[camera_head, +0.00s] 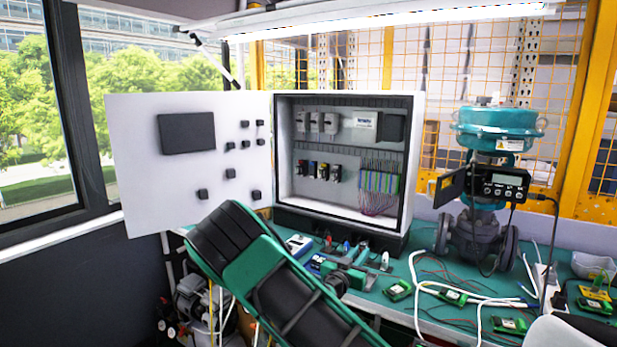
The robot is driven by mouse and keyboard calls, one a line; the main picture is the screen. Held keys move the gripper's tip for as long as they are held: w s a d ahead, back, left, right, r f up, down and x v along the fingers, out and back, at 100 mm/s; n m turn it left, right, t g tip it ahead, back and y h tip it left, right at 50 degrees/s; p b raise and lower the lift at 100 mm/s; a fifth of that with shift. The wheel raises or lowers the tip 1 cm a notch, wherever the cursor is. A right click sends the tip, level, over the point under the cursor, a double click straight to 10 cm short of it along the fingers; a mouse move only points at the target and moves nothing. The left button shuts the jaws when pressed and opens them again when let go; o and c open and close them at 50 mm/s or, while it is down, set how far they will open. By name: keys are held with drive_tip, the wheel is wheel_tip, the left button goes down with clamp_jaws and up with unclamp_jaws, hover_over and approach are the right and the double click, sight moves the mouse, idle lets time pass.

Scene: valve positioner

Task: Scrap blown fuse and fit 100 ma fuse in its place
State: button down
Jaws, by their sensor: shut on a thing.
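My gripper cannot be made out; my green and black arm crosses the lower middle and hides part of the bench. What the jaws hold is not visible. The valve positioner (502,187), a dark box with a small display and buttons, sits on the teal valve actuator (495,128) at the right. A dark flap stands out at its left side. I cannot pick out the blown fuse or the 100 mA fuse at this size.
An open white cabinet (419,150) stands at the bench's back, its door (130,160) swung left. The green bench (420,318) carries white cables, small green boards (398,290) and a teal fixture (352,277). A pale tray (592,265) lies far right.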

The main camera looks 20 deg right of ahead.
drive_tip(key=shift+s+d+f, duration=0.1)
drive_tip(key=shift+d+f, duration=0.05)
drive_tip(key=shift+f, duration=1.6)
drive_tip(key=c, duration=1.6)
unclamp_jaws()
drive_tip(key=shift+c, duration=0.2)
drive_tip(key=v, duration=1)
drive_tip(key=shift+s+a, duration=0.2)
drive_tip(key=shift+a, duration=0.1)
